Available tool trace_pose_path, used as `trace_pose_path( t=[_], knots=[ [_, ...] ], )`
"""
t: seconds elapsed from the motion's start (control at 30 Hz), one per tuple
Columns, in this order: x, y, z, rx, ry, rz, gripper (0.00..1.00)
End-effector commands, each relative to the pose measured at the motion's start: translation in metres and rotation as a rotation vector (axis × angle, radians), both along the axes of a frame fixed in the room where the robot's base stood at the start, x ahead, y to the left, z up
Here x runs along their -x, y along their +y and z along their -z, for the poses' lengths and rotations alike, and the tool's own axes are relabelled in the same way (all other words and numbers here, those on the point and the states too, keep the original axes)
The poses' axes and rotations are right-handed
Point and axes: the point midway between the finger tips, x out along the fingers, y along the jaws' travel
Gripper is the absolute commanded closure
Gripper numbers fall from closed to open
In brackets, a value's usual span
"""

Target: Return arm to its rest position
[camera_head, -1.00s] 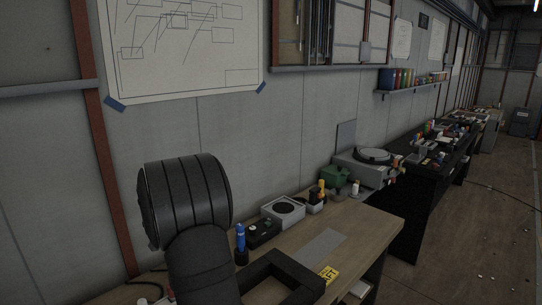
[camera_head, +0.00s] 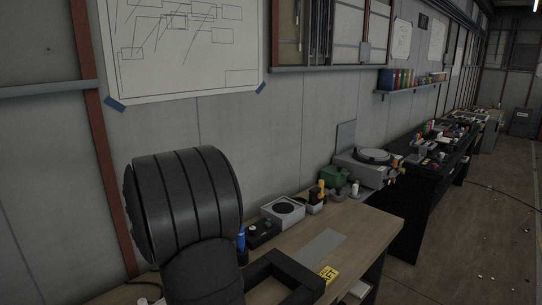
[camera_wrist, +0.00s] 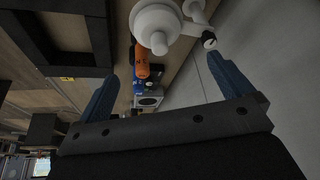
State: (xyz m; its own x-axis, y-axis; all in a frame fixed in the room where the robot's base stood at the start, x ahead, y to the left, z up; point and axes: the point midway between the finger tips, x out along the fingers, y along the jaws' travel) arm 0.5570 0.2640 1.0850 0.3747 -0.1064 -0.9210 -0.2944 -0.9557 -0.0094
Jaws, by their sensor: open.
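My gripper (camera_wrist: 162,68) shows in the wrist view with its two blue fingers spread apart. No object is held between them. An orange and blue item (camera_wrist: 142,66) shows in the gap between the fingers, beyond the fingertips, and a white rounded item (camera_wrist: 160,24) is at the top of the view. How far they are from the fingers is hard to tell. In the head view my dark arm link stands large over the left end of the workbench (camera_head: 372,232). My gripper is out of that view.
A black square frame (camera_head: 270,296) lies on the bench beside my arm. A blue-topped item (camera_head: 241,241), a grey box with a round black top (camera_head: 283,211) and a green box (camera_head: 334,176) stand along the wall. The bench's right front is mostly clear.

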Motion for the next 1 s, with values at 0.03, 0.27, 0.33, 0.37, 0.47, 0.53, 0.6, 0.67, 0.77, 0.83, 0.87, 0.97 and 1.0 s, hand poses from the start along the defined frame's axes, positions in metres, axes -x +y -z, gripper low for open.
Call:
trace_pose_path(
  t=[0.03, 0.27, 0.33, 0.37, 0.47, 0.53, 0.6, 0.67, 0.77, 0.83, 0.87, 0.97, 1.0],
  knots=[
    [-0.004, -0.004, 0.018, 0.008, 0.013, 0.003, 0.03],
    [-0.021, -0.009, 0.061, 0.008, 0.012, 0.002, 0.03],
    [-0.027, -0.010, 0.074, 0.007, 0.012, 0.002, 0.03],
    [-0.029, -0.011, 0.080, 0.007, 0.012, 0.002, 0.03],
    [-0.036, -0.013, 0.099, 0.007, 0.011, 0.003, 0.03],
    [-0.041, -0.015, 0.111, 0.007, 0.012, 0.003, 0.03],
    [-0.043, -0.014, 0.101, 0.003, 0.003, 0.002, 0.03],
    [-0.042, -0.014, 0.088, 0.002, 0.003, 0.001, 0.03],
    [-0.042, -0.014, 0.068, 0.003, 0.003, 0.003, 0.03],
    [-0.040, -0.027, 0.060, 0.004, 0.006, 0.005, 0.03],
    [-0.039, -0.032, 0.057, 0.004, 0.005, 0.005, 0.03],
    [-0.037, -0.049, 0.047, 0.003, 0.005, 0.005, 0.03],
    [-0.036, -0.057, 0.043, 0.004, 0.006, 0.005, 0.03]
  ],
)
